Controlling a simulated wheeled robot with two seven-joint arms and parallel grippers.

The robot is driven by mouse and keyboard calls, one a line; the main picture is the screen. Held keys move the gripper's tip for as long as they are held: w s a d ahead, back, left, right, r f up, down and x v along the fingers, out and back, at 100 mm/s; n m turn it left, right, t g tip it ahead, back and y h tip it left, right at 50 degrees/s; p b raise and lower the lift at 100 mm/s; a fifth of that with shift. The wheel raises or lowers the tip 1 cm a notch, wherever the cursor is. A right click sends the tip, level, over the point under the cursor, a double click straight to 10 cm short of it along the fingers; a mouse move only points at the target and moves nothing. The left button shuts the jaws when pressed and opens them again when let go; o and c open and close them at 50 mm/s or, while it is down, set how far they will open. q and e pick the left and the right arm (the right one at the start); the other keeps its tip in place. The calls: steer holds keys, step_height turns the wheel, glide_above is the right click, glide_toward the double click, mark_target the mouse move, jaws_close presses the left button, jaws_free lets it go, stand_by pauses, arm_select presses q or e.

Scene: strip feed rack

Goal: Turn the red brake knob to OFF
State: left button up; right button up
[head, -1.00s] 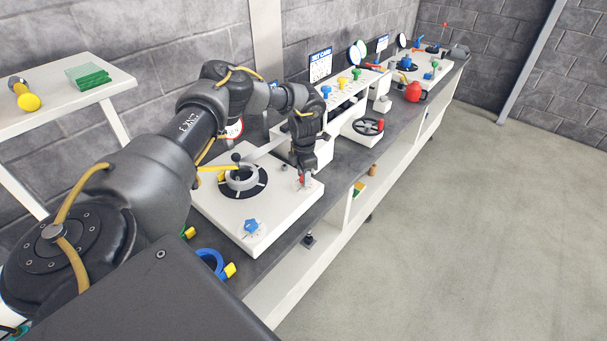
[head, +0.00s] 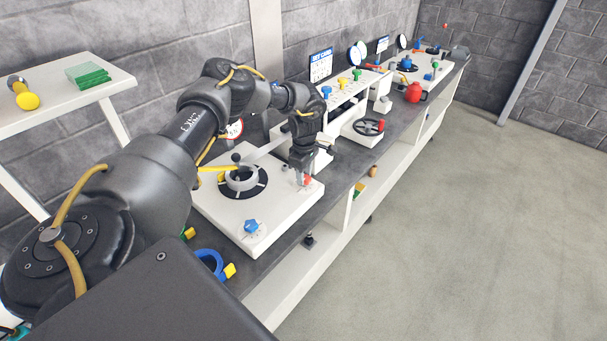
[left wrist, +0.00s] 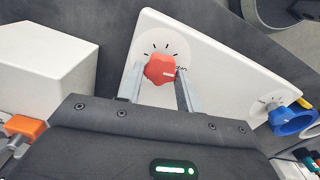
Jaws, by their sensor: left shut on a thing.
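The red brake knob (left wrist: 160,68) sits on a white dial with black tick marks at the corner of a white panel (left wrist: 215,62). A white pointer line on the knob points to the right in the left wrist view, toward small lettering partly hidden by a finger. My left gripper (left wrist: 158,90) has one finger on each side of the knob and is shut on it. In the head view the left gripper (head: 303,172) reaches down over the red knob (head: 306,180) at the panel's right corner. My right gripper is not in view.
A blue knob (head: 251,226) sits on the panel's near corner. A round fixture with a yellow arm (head: 222,169) stands mid-panel. A blue ring-shaped thing (head: 211,262) lies on the dark bench nearby. A white machine with a wheel (head: 369,127) stands beyond.

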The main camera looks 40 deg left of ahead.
mark_target(305, 177)
arm_select(q)
steer(key=shift+m, duration=0.9)
steer(key=shift+w, duration=0.1)
steer(key=o, duration=1)
steer(key=shift+r, duration=0.1)
step_height(305, 177, up, 11)
steer(key=b, duration=0.2)
steer(key=shift+f, duration=0.2)
